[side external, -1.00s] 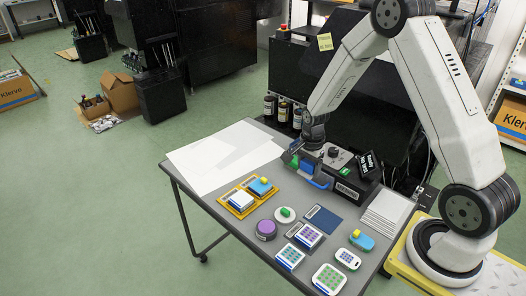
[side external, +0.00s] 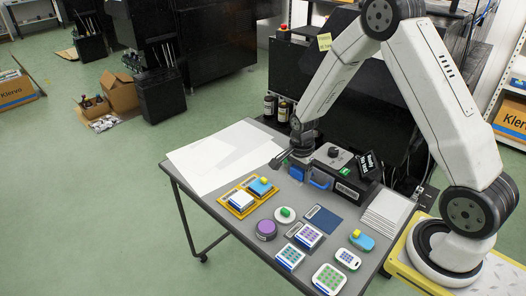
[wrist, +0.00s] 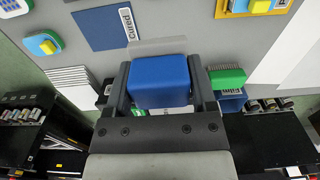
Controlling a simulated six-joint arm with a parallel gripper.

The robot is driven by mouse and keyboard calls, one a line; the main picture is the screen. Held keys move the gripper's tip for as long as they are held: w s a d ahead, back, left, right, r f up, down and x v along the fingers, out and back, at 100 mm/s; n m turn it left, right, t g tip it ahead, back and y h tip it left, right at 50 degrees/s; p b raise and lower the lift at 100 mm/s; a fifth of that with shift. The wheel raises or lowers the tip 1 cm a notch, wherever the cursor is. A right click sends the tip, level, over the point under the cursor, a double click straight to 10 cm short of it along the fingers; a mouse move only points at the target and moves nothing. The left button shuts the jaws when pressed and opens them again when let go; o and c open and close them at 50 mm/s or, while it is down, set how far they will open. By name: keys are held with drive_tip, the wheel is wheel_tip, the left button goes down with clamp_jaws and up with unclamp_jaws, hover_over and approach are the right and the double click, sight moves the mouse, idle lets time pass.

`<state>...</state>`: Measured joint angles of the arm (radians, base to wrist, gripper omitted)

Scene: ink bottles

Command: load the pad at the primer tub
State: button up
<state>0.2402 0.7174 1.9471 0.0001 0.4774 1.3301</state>
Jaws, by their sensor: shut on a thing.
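My gripper (wrist: 160,85) is shut on a blue block (wrist: 160,75), which sits between the two dark fingers. In the side external view my gripper hangs at the back of the table, by the dark box, and the blue block (side external: 297,173) shows below it. A purple round tub (side external: 266,229) stands near the table's middle, apart from my gripper. No readable label shows which container is the primer tub.
The dark box (side external: 340,178) stands right of my gripper. A green brush (wrist: 228,77) is close beside a finger. A blue mat marked "cured" (wrist: 108,25), a yellow tray (side external: 238,211) and several stamp blocks lie toward the front. White sheets (side external: 190,160) cover the left.

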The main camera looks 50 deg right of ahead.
hover_over(267, 226)
wheel_tip(267, 226, down, 2)
drive_tip(key=shift+a+f, duration=0.1)
drive_tip(key=shift+f, duration=0.1)
drive_tip(key=shift+f, duration=2.85)
drive_tip(key=shift+f, duration=0.6)
idle(0.9)
drive_tip(key=shift+r, duration=3.55)
drive_tip(key=shift+r, duration=0.1)
